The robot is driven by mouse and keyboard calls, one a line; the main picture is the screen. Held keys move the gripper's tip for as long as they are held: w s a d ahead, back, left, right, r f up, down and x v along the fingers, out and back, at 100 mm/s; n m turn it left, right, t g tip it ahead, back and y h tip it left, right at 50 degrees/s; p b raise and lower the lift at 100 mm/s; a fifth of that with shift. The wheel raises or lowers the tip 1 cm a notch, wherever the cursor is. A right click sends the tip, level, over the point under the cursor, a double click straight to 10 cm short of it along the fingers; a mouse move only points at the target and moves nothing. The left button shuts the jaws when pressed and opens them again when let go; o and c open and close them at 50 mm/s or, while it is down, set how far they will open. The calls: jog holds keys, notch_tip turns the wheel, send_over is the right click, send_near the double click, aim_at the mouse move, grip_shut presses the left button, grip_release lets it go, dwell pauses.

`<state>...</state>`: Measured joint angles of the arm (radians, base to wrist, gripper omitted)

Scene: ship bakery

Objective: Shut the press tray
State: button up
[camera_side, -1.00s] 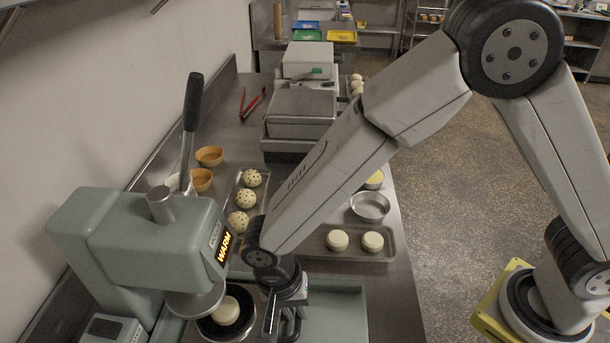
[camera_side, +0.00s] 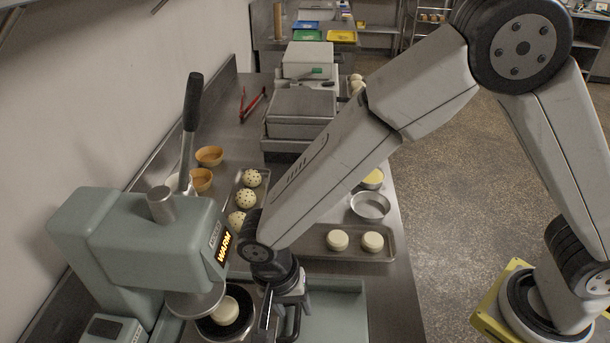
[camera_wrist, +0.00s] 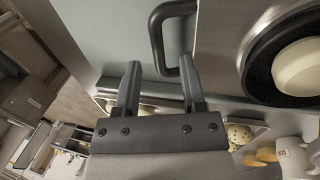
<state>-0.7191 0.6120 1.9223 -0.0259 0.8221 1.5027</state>
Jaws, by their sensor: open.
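The grey-green press (camera_side: 150,240) stands at the lower left in the side view. Its tray (camera_side: 205,333) is drawn out, with a pale dough round (camera_side: 225,311) on a dark plate under the press head. In the wrist view, the tray's steel top (camera_wrist: 222,45) and the dough round (camera_wrist: 298,68) show at the right. The dark loop handle (camera_wrist: 157,38) on the tray's side lies just beyond my fingertips. My gripper (camera_wrist: 160,65) is open and empty, its right finger overlapping the handle's lower end in the picture. I cannot tell whether they touch. In the side view, my gripper (camera_side: 280,310) is beside the tray, its fingertips mostly hidden.
A baking tray (camera_side: 385,253) with two dough rounds lies behind my gripper. A tray of speckled dough balls (camera_side: 252,178), two tan bowls (camera_side: 209,156) and a metal pan (camera_side: 370,206) stand farther back. The press lever (camera_side: 188,130) stands upright. A pale green panel (camera_side: 335,310) lies right of my gripper.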

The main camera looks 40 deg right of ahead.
jog(key=s+v, duration=0.1)
jog(key=v, duration=0.5)
jog(key=shift+w+r, duration=0.4)
jog(key=shift+w, duration=0.15)
jog(key=shift+a, duration=0.1)
jog(key=shift+c, duration=0.3)
grip_shut()
jog(key=s+d+m+t+y, duration=0.3)
jog(key=d+m+y, duration=0.1)
jog(key=d+m, duration=0.7)
jog(key=m, duration=0.3)
jog(key=shift+r+m, duration=0.15)
jog(key=shift+m, duration=0.25)
